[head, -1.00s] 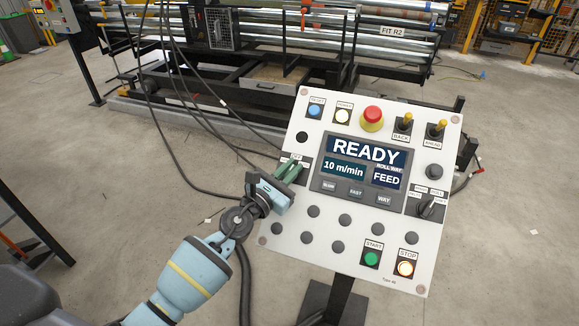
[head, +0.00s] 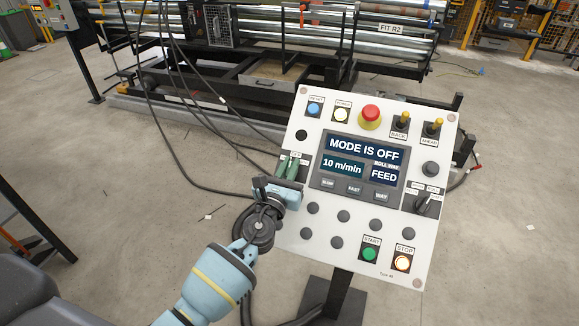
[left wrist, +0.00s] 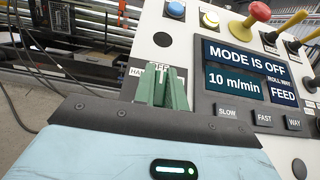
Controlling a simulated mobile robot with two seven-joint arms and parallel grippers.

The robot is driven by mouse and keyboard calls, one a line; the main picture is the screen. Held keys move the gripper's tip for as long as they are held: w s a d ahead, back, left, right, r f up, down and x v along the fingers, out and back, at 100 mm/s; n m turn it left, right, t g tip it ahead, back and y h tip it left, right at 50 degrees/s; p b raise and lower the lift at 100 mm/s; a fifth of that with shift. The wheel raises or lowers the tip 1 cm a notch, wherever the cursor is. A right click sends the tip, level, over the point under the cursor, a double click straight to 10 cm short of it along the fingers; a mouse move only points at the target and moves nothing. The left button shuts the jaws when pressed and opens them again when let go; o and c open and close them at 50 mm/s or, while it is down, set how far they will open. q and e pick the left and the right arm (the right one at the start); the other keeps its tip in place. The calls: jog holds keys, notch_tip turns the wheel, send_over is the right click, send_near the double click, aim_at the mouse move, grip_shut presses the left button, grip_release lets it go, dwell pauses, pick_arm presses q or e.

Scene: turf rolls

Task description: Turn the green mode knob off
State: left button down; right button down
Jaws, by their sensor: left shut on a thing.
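The control panel (head: 384,228) stands tilted on a post, and its screen (head: 362,160) reads "MODE IS OFF", with "10 m/min" and "FEED" below. The green mode knob (left wrist: 166,86) is at the panel's left edge, on a black plate with a partly hidden label where "OFF" shows. My left gripper (head: 287,172) is shut on the knob, its tips against the plate. The jaws hide much of the knob, and green parts of knob and jaws are hard to tell apart. In the left wrist view the green parts stand nearly upright. My right gripper is not in view.
A red emergency button (head: 370,115), two yellow-tipped levers (head: 402,119) and a black selector (head: 428,205) are on the panel. A green start button (head: 369,254) and a lit stop button (head: 401,263) sit low. Cables (head: 205,130) hang behind, before a roller machine.

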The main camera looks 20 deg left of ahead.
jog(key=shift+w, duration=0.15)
pick_arm(q)
jog(key=c, duration=1.4)
grip_release()
jog(key=shift+c, duration=0.2)
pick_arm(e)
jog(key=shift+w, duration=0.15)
pick_arm(q)
jog(key=shift+s, duration=0.1)
jog(key=s, duration=0.5)
jog(key=s+f, duration=0.1)
jog(key=s, duration=0.1)
jog(key=shift+s+a+f, duration=0.1)
jog(key=shift+s, duration=0.2)
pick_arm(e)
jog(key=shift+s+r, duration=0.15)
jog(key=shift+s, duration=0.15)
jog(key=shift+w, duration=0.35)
